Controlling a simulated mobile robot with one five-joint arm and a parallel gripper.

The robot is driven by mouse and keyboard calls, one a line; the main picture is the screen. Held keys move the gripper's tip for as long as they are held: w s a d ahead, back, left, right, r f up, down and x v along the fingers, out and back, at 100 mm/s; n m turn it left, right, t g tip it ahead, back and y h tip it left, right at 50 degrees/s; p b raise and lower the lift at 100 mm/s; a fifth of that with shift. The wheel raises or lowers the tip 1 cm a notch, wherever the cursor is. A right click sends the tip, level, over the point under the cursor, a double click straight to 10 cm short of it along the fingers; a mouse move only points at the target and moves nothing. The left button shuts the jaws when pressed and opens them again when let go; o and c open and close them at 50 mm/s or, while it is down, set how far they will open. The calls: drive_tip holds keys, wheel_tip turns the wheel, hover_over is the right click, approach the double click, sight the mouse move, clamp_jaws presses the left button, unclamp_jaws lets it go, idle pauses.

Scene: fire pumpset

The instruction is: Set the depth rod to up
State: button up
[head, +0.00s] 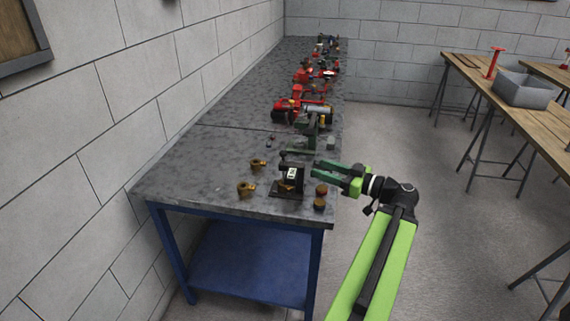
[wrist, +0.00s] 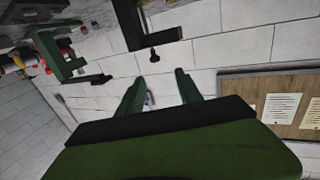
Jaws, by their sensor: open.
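My gripper (head: 318,168) is open and empty over the front right edge of the grey bench, beside a small black device (head: 290,176) with a white face. In the wrist view the two green fingers (wrist: 160,82) stand apart with nothing between them. The knob is apart from the fingers. I cannot tell for sure which part is the depth rod, or its position.
A green machine (head: 312,124) stands behind my gripper, with red pump parts (head: 298,104) farther along the bench (head: 185,165). A wooden table (head: 540,130) with a grey bin (head: 523,90) is at right; floor between is clear.

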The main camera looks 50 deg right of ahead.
sight(283, 152)
drive_tip(key=shift+h, duration=0.3)
drive_tip(key=w, duration=0.5)
drive_tip(key=w+a, duration=0.1)
drive_tip(key=w, duration=0.9)
drive_tip(key=shift+w+a, duration=0.35)
drive_tip(key=shift+a, duration=0.05)
clamp_jaws()
drive_tip(key=shift+r, duration=0.1)
idle(0.4)
